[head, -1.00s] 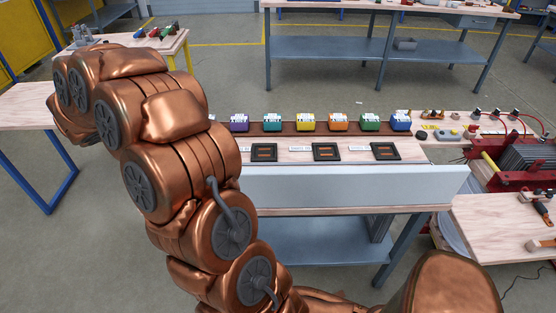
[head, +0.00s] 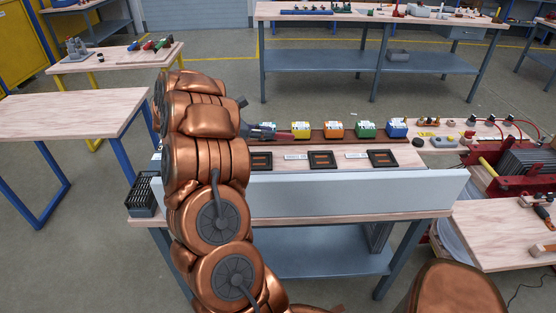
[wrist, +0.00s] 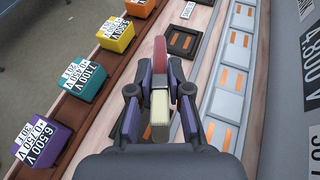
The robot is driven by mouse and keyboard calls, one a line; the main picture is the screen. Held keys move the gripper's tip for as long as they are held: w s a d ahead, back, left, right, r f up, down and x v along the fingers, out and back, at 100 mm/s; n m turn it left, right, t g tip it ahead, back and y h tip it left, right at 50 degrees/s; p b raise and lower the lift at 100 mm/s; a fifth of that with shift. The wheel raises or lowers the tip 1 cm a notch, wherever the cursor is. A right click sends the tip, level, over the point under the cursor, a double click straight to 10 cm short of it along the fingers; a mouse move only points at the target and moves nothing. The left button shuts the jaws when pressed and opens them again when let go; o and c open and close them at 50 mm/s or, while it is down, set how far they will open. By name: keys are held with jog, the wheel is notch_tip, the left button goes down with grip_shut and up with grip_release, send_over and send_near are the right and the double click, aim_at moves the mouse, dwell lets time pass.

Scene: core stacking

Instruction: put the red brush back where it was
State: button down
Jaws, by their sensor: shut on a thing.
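The red brush (wrist: 160,51) is held in my gripper (wrist: 163,78) in the wrist view. Its red end points away from the camera, and a cream block-like part (wrist: 160,107) sits between the fingers. The fingers are closed on it from both sides. The brush appears above the bench, between the row of coloured blocks and the framed trays; whether it touches anything below I cannot tell.
Labelled blocks, purple (wrist: 42,138), teal (wrist: 85,80), yellow (wrist: 116,35) and orange (wrist: 140,7), stand along a brown rail left of my gripper. A black framed tray (wrist: 183,42) and grey trays (wrist: 228,82) lie right. A black crate (head: 144,196) sits at the bench's left end.

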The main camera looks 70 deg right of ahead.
jog(key=shift+f+p, duration=0.3)
jog(key=shift+f, duration=3.8)
jog(key=shift+f, duration=0.15)
jog(key=c, duration=1.1)
grip_release()
